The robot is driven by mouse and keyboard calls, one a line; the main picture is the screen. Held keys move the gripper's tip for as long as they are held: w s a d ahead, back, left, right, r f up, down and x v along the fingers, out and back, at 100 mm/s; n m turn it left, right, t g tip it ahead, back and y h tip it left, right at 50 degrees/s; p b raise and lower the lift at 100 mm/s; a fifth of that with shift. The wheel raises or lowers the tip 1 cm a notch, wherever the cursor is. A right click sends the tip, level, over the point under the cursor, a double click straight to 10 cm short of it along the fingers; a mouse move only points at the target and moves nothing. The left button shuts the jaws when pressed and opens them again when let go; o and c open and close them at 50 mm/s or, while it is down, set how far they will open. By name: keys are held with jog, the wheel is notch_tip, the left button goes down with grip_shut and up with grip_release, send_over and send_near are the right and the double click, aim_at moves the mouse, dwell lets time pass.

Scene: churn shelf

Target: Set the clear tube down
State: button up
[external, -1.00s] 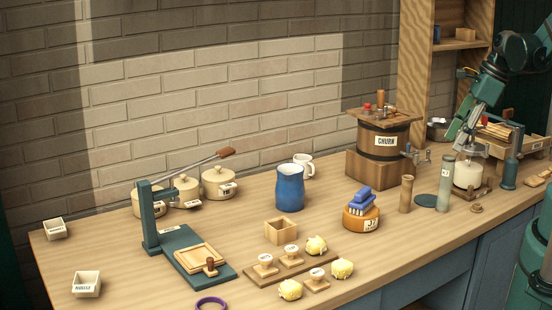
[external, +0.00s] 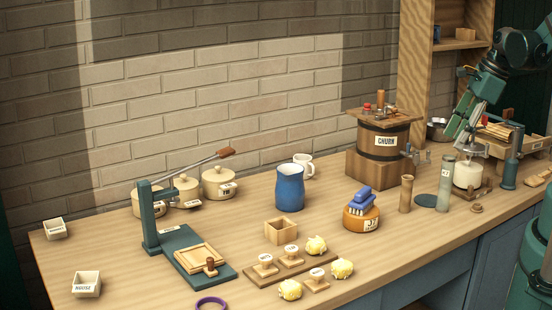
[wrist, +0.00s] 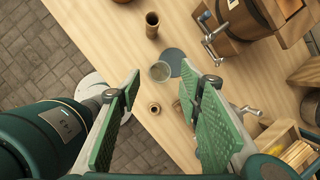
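The clear tube (external: 446,183) stands upright on the bench, just right of a dark round disc (external: 424,201). In the wrist view the tube (wrist: 160,71) shows from above as a round, greyish rim, beside the disc (wrist: 173,60). My gripper (external: 461,128) is above the tube in the external view. In the wrist view my gripper (wrist: 160,82) has its two green-padded fingers wide apart, with nothing held between them. The tube shows in the gap beyond the fingertips, apart from them.
A brown wooden tube (external: 406,194) stands left of the disc. A small round wooden piece (external: 477,208) lies to the right. A white jar on a stand (external: 468,175) is close behind the clear tube. The churn (external: 385,142) stands behind. Free bench lies in front.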

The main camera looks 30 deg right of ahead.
jog(key=s+a+r+n+t+h, duration=0.1)
jog(key=r+n, duration=0.5)
jog(key=n, duration=0.6)
jog(key=s+a+r+n+t+h, duration=0.1)
jog(key=a+r+n, duration=0.5)
jog(key=n, duration=0.7)
jog(key=shift+s+r+n+t+h, duration=0.3)
jog(key=shift+s+r+t+h, duration=0.15)
jog(key=shift+t, duration=0.45)
jog(key=shift+f, duration=0.15)
notch_tip(320, 180, down, 7)
jog(key=b, duration=0.7)
